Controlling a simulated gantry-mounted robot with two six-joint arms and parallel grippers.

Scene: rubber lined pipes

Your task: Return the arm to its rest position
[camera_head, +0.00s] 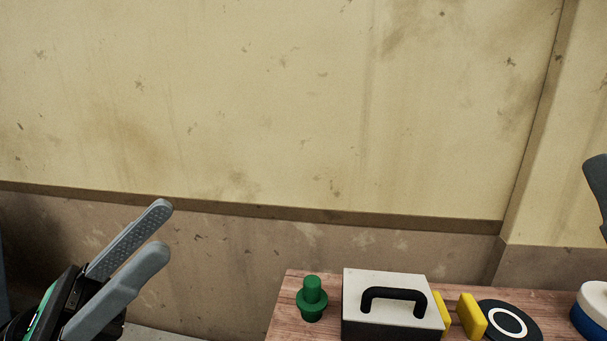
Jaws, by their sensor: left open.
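My left gripper (158,229) is at the lower left, with its two grey fingers pointing up and to the right. The fingers are apart and nothing is between them. It is in front of the wall, left of the wooden table and clear of it. A dark grey part at the right edge (597,188) looks like a finger of my right gripper. The rest of it is cut off, so its state does not show.
The wooden table (290,312) holds a green stepped plug (312,300), a white-topped box (390,282) with a black handle, yellow blocks (471,316), a black disc (528,325) with a white ring and a blue-and-white round object (594,305). The stained wall (270,110) is behind.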

